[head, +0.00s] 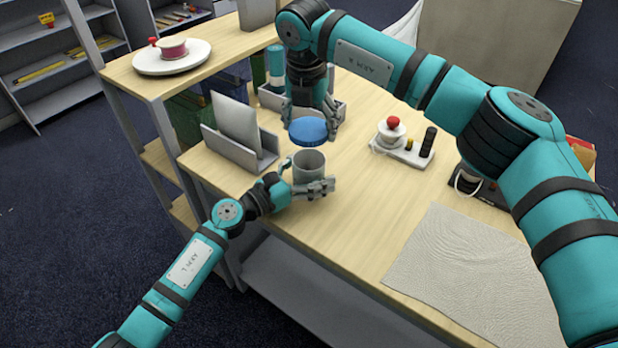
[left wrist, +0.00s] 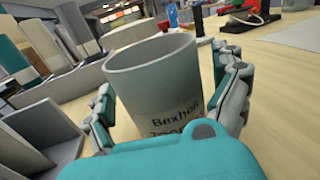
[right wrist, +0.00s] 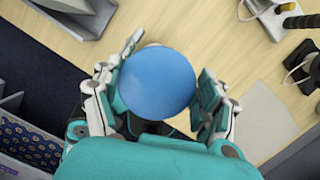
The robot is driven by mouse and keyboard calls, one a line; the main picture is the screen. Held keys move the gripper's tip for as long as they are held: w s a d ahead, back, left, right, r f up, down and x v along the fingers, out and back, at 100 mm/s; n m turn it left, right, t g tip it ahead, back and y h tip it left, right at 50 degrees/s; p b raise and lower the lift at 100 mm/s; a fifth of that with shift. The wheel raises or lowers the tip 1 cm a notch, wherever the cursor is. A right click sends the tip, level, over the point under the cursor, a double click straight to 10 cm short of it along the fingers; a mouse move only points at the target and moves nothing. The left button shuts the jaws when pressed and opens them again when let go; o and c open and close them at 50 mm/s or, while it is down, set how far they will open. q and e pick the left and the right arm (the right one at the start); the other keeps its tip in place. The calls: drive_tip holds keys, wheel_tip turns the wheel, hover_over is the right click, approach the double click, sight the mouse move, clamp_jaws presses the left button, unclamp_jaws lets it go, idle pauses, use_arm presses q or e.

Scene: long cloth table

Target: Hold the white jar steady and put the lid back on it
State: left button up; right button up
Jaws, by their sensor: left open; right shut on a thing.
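The white jar (head: 309,166) stands upright and open-topped on the wooden table; in the left wrist view the jar (left wrist: 155,80) looks grey-white with dark lettering low on its side. My left gripper (head: 302,183) has its fingers on either side of the jar, open around it; in the left wrist view its fingers (left wrist: 170,112) flank the jar. The blue round lid (head: 308,131) is held by my right gripper (head: 312,122), just behind and above the jar. In the right wrist view the lid (right wrist: 157,83) sits between the right fingers and hides the jar.
A grey holder (head: 240,155) with a white panel stands left of the jar. A grey textured cloth (head: 465,270) covers the table's near right. A shelf (head: 150,75) adjoins the left edge.

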use_arm(q)
drive_tip(key=c, duration=1.8)
use_arm(e)
hover_over(310, 152)
drive_tip(key=s, duration=0.3)
drive_tip(key=shift+w+f, duration=0.2)
drive_tip(key=shift+f, duration=2.2)
drive_tip(key=shift+f, duration=0.15)
drive_tip(key=shift+f, duration=0.75)
drive_tip(key=shift+f, duration=0.55)
